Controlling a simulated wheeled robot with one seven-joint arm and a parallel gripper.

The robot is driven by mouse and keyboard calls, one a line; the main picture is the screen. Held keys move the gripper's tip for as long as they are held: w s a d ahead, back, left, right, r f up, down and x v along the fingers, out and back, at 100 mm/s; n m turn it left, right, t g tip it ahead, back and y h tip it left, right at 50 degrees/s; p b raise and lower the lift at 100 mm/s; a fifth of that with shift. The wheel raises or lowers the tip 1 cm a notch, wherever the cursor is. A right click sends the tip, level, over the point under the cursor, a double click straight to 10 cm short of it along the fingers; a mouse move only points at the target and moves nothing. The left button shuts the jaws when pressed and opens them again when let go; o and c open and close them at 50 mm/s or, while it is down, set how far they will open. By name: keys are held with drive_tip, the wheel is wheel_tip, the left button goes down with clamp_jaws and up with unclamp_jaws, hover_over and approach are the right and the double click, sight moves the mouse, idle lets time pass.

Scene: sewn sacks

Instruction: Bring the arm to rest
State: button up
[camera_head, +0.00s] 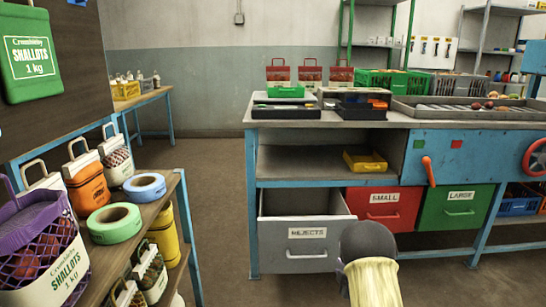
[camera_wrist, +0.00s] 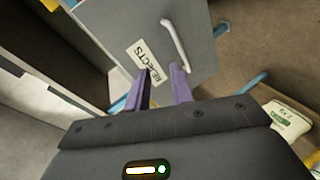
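My gripper (camera_wrist: 163,72) shows in the wrist view with its two purple fingers apart and nothing between them. Beyond the fingertips is the grey front of the REJECTS drawer (camera_wrist: 195,50), with its label and pale handle; I cannot tell how far off it is. In the head view the REJECTS drawer (camera_head: 308,251) is pulled out from the lower left of the blue workbench, and its visible inside looks empty. A dark rounded part of my arm with a pale yellow sleeve stands at the lower middle, and my fingers are hidden there.
The red SMALL drawer (camera_head: 383,208) and green LARGE drawer (camera_head: 456,207) look shut. A yellow tray (camera_head: 365,161) lies on the bench's open shelf. A shelf (camera_head: 160,225) with sacks and tape rolls stands close on the left. Bare floor (camera_head: 215,190) lies between shelf and bench.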

drive_tip(key=s+a+r+m+g+h+p, duration=0.25)
drive_tip(key=s+r+m+g, duration=0.25)
drive_tip(key=s+r+m, duration=0.6)
drive_tip(key=s+a+r+m+g+p, duration=0.1)
drive_tip(key=s+a+r+m+g, duration=0.1)
drive_tip(key=s, duration=0.6)
drive_tip(key=s+a+r+m+g+p, duration=0.2)
drive_tip(key=s+r, duration=0.1)
drive_tip(key=s, duration=0.6)
drive_tip(key=s+a+r+m+g+p, duration=0.1)
drive_tip(key=s+a+r+g, duration=0.1)
drive_tip(key=s, duration=0.6)
drive_tip(key=w+p+v, duration=0.3)
drive_tip(key=p+v, duration=0.9)
drive_tip(key=w+r+p+v, duration=0.1)
drive_tip(key=w+p+v, duration=0.1)
drive_tip(key=p+v, duration=0.9)
drive_tip(key=w+r+p+v, duration=0.1)
drive_tip(key=w+p+v, duration=0.2)
drive_tip(key=p+v, duration=0.9)
drive_tip(key=shift+w+d+r+p, duration=0.15)
drive_tip(key=shift+w+r+p, duration=0.3)
drive_tip(key=shift+p, duration=0.55)
drive_tip(key=shift+f, duration=0.15)
